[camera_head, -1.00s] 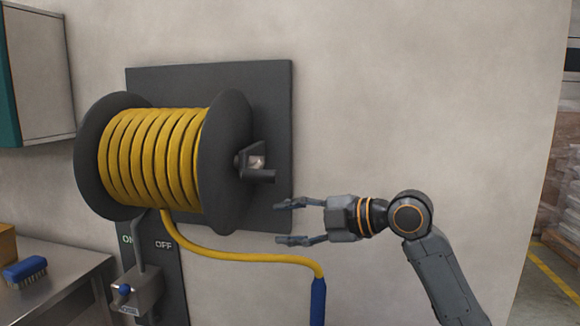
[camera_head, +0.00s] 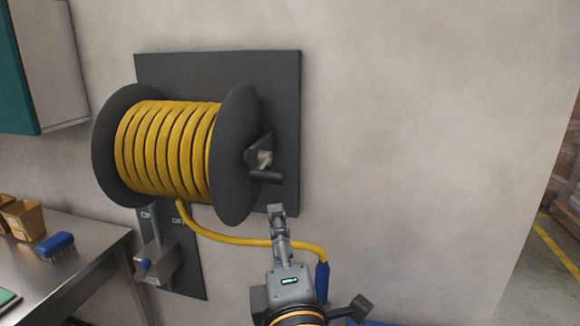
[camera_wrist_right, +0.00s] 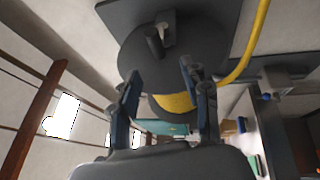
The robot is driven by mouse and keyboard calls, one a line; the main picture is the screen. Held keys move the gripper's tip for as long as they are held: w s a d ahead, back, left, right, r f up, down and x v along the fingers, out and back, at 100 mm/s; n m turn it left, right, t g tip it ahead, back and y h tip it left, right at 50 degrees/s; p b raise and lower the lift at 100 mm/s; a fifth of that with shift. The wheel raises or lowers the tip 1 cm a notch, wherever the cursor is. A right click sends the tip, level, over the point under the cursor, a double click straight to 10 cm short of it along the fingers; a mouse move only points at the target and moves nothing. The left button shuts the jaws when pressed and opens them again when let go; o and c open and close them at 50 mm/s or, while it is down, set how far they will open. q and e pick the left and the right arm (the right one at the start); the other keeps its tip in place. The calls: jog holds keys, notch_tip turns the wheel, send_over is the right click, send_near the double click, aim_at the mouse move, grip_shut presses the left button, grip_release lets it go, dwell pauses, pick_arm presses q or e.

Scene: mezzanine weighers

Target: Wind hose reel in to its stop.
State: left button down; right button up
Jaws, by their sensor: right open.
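The hose reel (camera_head: 238,170) has dark flanges and several turns of yellow hose (camera_head: 165,150). It is mounted on a dark wall plate (camera_head: 285,90). Its crank (camera_head: 262,158) is on the right flange, with a dark handle (camera_head: 267,177) sticking out low on the right. My right gripper (camera_head: 278,222) is below the handle, pointing up and seen nearly edge-on. In the right wrist view the open, empty gripper (camera_wrist_right: 161,83) faces the flange (camera_wrist_right: 190,40), with the crank (camera_wrist_right: 160,38) beyond the fingertips and apart from them. My left gripper is out of view.
The hose's loose end (camera_head: 300,246) runs right to a blue end piece (camera_head: 322,280) beside my right gripper. A steel bench (camera_head: 85,270) with a blue brush (camera_head: 55,245) stands left. The wall to the right is bare.

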aim_at(272, 182)
jog(key=w+r+p, duration=0.1)
jog(key=w, duration=0.3)
jog(key=w+r+p, duration=0.1)
jog(key=w, duration=0.3)
jog(key=w+a+r+p, duration=0.1)
jog(key=w, duration=0.3)
jog(key=shift+w, duration=0.1)
jog(key=shift+w+p, duration=0.35)
jog(key=shift+w, duration=0.15)
grip_shut()
